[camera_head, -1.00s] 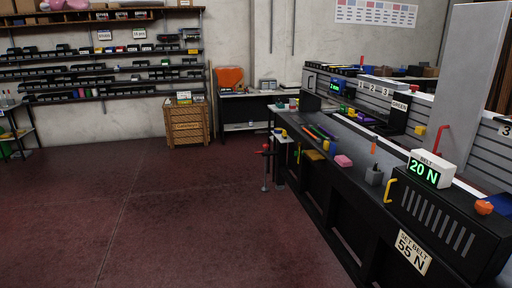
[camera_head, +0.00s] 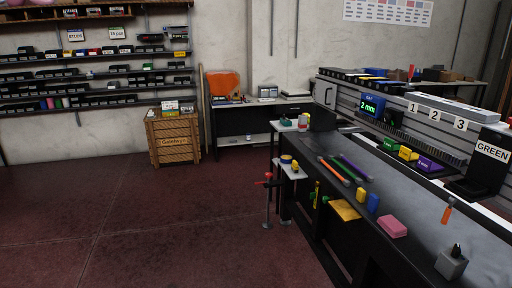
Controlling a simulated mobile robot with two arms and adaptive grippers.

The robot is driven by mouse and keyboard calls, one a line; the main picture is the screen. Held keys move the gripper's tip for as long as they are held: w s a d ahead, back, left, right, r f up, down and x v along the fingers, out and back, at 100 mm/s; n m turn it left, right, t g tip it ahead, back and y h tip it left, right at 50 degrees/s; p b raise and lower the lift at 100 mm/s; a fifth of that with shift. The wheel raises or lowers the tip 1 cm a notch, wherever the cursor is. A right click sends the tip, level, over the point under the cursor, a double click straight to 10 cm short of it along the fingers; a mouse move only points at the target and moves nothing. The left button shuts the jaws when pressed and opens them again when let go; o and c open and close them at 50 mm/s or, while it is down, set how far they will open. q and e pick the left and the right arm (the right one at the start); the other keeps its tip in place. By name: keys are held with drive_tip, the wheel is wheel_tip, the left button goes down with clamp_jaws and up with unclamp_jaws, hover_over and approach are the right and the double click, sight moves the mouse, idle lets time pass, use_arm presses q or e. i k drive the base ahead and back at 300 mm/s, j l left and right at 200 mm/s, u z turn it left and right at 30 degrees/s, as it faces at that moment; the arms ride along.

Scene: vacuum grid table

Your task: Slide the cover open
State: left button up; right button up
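Neither of my grippers shows in the head view. A pale panel with a dark handle (camera_head: 325,93) stands at the far end of the workbench, left of a small display reading "2 mm" (camera_head: 373,105). I cannot tell whether this panel is the cover. The long dark workbench (camera_head: 398,188) runs from the middle of the view to the lower right. No other clear cover with a handle shows.
On the bench lie orange and purple rods (camera_head: 334,172), a pink block (camera_head: 392,226) and a grey holder (camera_head: 451,263). The floor (camera_head: 130,220) at left is open.

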sight(322, 94)
drive_tip(key=i+z, duration=0.2)
drive_tip(key=i, duration=0.25)
drive_tip(key=i+j+z, duration=0.15)
drive_tip(key=i, duration=0.3)
drive_tip(key=i+j+z, duration=0.2)
drive_tip(key=i, duration=0.25)
drive_tip(key=i+j+z, duration=0.15)
drive_tip(key=i, duration=0.3)
drive_tip(key=j, duration=0.1)
